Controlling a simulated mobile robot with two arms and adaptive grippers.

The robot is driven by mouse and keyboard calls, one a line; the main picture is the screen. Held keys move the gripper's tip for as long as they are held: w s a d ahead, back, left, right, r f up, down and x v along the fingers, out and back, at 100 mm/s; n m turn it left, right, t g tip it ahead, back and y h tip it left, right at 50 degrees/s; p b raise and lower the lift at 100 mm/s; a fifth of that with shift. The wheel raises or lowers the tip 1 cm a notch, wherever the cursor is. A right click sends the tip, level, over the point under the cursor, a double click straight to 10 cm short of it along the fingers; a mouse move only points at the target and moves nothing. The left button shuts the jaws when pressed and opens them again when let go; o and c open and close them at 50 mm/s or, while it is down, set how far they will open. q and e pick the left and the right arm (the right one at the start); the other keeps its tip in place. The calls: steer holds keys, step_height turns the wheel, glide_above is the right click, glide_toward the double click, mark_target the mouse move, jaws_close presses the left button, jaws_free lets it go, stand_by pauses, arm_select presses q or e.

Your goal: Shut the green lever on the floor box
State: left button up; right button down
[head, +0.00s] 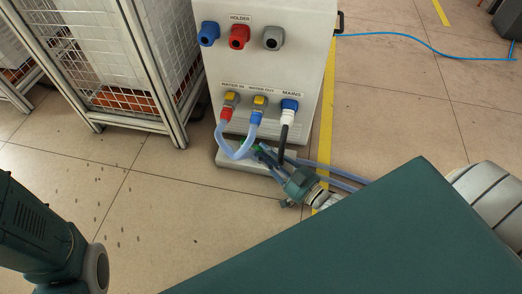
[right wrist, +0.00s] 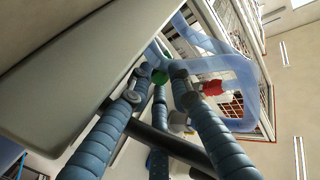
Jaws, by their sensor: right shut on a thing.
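The floor box (head: 228,160) is a low grey block on the floor at the foot of the white cabinet. The small green lever (head: 258,148) shows at the fingertips of my right gripper (head: 264,154), which reaches in from the lower right. In the right wrist view, the green lever (right wrist: 160,77) sits between the tips of the blue-grey ribbed fingers, and my right gripper (right wrist: 165,70) is shut on it. The fingers hide part of the lever, so its exact angle cannot be told. My left gripper is not in view.
The white cabinet (head: 262,60) stands behind, with blue, red and grey holders. Clear hoses (head: 235,150) and a black mains cable (head: 283,140) hang close to the fingers. A wire cage (head: 110,60) stands left. The floor at front left is free.

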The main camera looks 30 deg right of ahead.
steer(key=shift+r, duration=0.15)
steer(key=c, duration=1.9)
jaws_free()
steer(key=shift+o, duration=0.2)
steer(key=shift+s+d, duration=0.15)
steer(key=shift+s, duration=0.3)
steer(key=v, duration=1.1)
